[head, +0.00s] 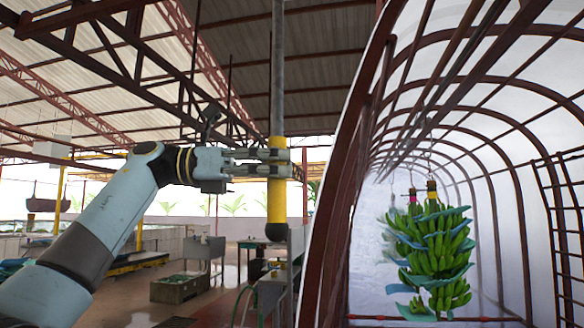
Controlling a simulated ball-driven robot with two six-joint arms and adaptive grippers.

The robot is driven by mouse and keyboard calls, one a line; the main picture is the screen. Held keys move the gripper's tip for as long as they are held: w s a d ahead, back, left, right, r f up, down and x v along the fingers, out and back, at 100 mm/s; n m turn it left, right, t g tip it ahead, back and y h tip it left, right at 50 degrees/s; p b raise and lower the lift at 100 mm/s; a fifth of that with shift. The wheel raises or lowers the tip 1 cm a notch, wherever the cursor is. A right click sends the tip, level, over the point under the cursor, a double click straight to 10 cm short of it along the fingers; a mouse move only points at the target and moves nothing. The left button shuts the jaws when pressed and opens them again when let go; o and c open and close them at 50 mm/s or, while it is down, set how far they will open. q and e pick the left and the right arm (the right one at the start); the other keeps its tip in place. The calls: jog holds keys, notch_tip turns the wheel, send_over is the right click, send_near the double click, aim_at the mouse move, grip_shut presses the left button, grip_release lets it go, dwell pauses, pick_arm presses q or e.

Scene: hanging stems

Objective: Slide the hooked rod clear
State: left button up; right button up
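The hooked rod hangs upright left of the middle of the head view, a long grey shaft with a yellow grip (277,205) and a black end below. Its top runs out of the picture, so I see no hook. My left gripper (280,163) comes in level from the left. Its two near fingers lie across the yellow grip, one above the other, with the tips just past its right edge. It looks shut on the grip; the far side is hidden behind the rod. My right gripper is not in view.
A green banana bunch (436,255) with blue sheets hangs inside a red-ribbed tunnel (340,190) on the right. The tunnel's front arch stands just right of the rod. A grey stand (205,250) and a dark crate (178,289) are low at the left.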

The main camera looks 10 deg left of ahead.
pick_arm(q)
jog(key=o, duration=0.4)
jog(key=shift+s+a, duration=0.1)
jog(key=shift+a, duration=0.75)
jog(key=shift+o, duration=1)
jog(key=shift+d, duration=0.1)
jog(key=s+a, duration=0.2)
jog(key=a, duration=0.9)
jog(key=shift+s+d, duration=0.1)
